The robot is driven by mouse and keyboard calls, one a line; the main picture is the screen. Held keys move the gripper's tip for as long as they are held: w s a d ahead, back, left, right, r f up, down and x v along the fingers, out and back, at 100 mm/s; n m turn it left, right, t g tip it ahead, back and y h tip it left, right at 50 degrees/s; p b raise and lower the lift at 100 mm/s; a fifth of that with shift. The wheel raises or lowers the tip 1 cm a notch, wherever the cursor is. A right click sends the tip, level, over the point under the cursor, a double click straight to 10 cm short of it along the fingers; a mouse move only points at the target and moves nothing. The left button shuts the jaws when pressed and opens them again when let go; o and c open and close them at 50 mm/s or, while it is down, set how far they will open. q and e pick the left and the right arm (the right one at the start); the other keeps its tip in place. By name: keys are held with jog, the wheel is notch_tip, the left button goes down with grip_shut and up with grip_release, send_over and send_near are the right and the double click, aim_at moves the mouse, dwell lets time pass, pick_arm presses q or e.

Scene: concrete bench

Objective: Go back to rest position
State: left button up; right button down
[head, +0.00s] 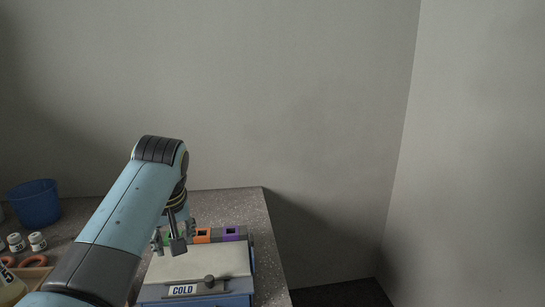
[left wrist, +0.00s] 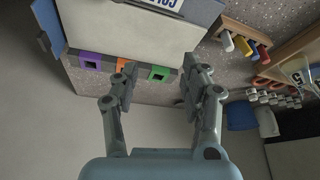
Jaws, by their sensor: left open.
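My left gripper (head: 172,241) hangs over the back left part of the box labelled COLD (head: 190,290), partly hidden behind my own arm. In the left wrist view my left gripper (left wrist: 158,80) shows two fingers wide apart with nothing between them. A strip with purple (left wrist: 91,60), orange (left wrist: 123,64) and green (left wrist: 159,73) square sockets lies beyond the fingertips, along the pale lid (left wrist: 130,35) of the box. My right gripper is in neither view.
A blue bucket (head: 36,203), white jars (head: 37,241), orange rings (head: 33,261) and a flask (head: 9,287) stand on the left of the speckled bench (head: 238,204). Coloured pegs (left wrist: 246,46) show in the left wrist view. Right of the bench is open floor.

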pick_arm(q)
jog(key=s+a+f+m, duration=0.1)
jog(key=s+a+f, duration=0.1)
jog(key=s, duration=0.4)
jog(key=s+a+f, duration=0.3)
jog(key=s, duration=0.2)
jog(key=s+a+r+m+h, duration=0.1)
jog(key=s+r+m, duration=0.15)
jog(key=s, duration=1.05)
jog(key=s+a+r+m, duration=0.1)
jog(key=s+m, duration=0.2)
jog(key=s, duration=0.9)
notch_tip(320, 180, down, 29)
jog(key=s+a+g+b, duration=0.2)
jog(key=s+a+f+n+g+b, duration=0.1)
jog(key=s+f+b, duration=0.1)
jog(key=s+f, duration=1.5)
jog(key=shift+s+a, duration=0.2)
jog(key=shift+s, duration=0.35)
